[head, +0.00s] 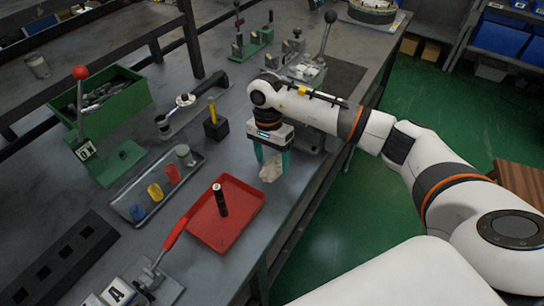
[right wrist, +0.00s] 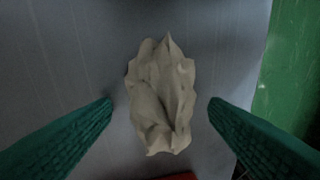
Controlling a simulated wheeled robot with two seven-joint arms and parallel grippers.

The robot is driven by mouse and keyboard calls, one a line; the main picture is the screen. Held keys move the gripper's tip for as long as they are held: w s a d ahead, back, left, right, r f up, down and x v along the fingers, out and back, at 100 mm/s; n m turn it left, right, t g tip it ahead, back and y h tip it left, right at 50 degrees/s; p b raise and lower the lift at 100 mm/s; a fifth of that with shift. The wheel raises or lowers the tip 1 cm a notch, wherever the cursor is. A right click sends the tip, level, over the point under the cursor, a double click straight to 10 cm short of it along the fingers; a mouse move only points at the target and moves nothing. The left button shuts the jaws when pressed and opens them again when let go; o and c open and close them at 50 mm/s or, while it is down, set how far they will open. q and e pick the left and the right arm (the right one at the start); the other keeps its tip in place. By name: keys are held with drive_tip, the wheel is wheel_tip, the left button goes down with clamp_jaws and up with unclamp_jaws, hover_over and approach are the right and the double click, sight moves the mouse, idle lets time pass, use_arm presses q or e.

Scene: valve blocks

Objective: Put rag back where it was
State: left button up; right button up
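A crumpled beige rag (head: 271,168) lies on the grey workbench near its right edge, just beyond the red tray. It also shows in the right wrist view (right wrist: 163,97), lying between my green fingertips. My right gripper (head: 272,160) points down over the rag. Its two fingers (right wrist: 160,108) are spread, with a gap on both sides of the rag, so it is open and not holding it. My left gripper is not in view.
A red tray (head: 242,228) with a black cylinder (head: 220,200) stands close to the rag. A grey tray with small coloured cups (head: 155,192), a black block (head: 216,126) and a lever with a red handle (head: 175,235) are nearby. The bench edge drops to green floor at right.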

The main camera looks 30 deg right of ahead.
drive_tip(key=shift+r, duration=0.2)
drive_tip(key=shift+w+r, duration=0.1)
drive_tip(key=shift+r, duration=0.2)
wheel_tip(320, 180, up, 11)
drive_tip(key=w+b, duration=0.1)
drive_tip(key=w, duration=0.1)
drive_tip(key=shift+s+d, duration=0.1)
idle(0.4)
